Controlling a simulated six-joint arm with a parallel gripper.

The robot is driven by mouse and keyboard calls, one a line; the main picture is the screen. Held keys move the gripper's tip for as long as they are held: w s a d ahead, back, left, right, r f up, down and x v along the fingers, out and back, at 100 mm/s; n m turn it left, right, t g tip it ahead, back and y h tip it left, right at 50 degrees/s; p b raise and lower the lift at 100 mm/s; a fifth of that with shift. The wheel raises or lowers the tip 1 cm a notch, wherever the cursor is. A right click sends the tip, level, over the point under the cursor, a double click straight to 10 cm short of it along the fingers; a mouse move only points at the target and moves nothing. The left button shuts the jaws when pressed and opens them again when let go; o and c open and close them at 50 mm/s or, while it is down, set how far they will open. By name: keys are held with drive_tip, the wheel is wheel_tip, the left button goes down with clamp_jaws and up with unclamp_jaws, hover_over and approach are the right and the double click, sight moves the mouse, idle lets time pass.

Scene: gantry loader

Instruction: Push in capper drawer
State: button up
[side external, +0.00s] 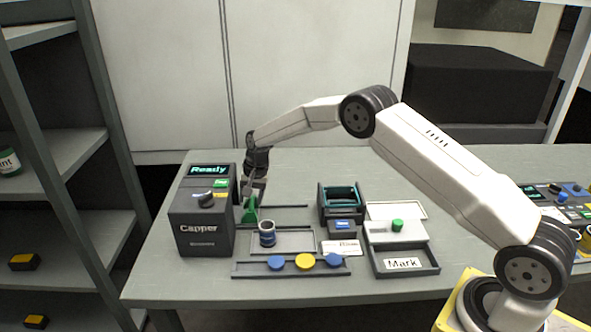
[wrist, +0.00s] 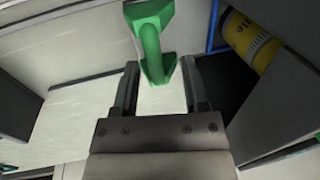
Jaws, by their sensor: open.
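The dark capper (side external: 207,220) stands at the left of the table, its screen reading "Ready". A green handle (side external: 250,212) shows at its right side. My gripper (side external: 251,190) is above and beside the handle, close to the capper. In the wrist view the green handle (wrist: 152,45) reaches between my two spread fingers (wrist: 160,66); whether they touch it I cannot tell. How far the drawer stands out is hidden from the side. A container with a yellow label (wrist: 252,40) shows at the upper right of the wrist view, beside a dark opening.
A small cup with a blue band (side external: 267,234) stands on a tray (side external: 296,250) right of the capper. A rail (side external: 245,270) in front holds blue and yellow caps. A dark open box (side external: 341,218) and the "Mark" station (side external: 425,262) are further right.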

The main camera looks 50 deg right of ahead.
wheel_tip(320, 180, up, 8)
drive_tip(key=s+d, duration=0.1)
drive_tip(key=shift+f, duration=0.25)
idle(0.4)
drive_tip(key=shift+s, duration=0.1)
drive_tip(key=s+a+r+n+t+h, duration=0.1)
drive_tip(key=s+n, duration=0.8)
drive_tip(key=s, duration=2.4)
drive_tip(key=shift+a+r+h, duration=0.3)
drive_tip(key=shift+a+r, duration=0.2)
drive_tip(key=shift+a, duration=0.25)
drive_tip(key=shift+w, duration=0.1)
drive_tip(key=shift+c, duration=0.2)
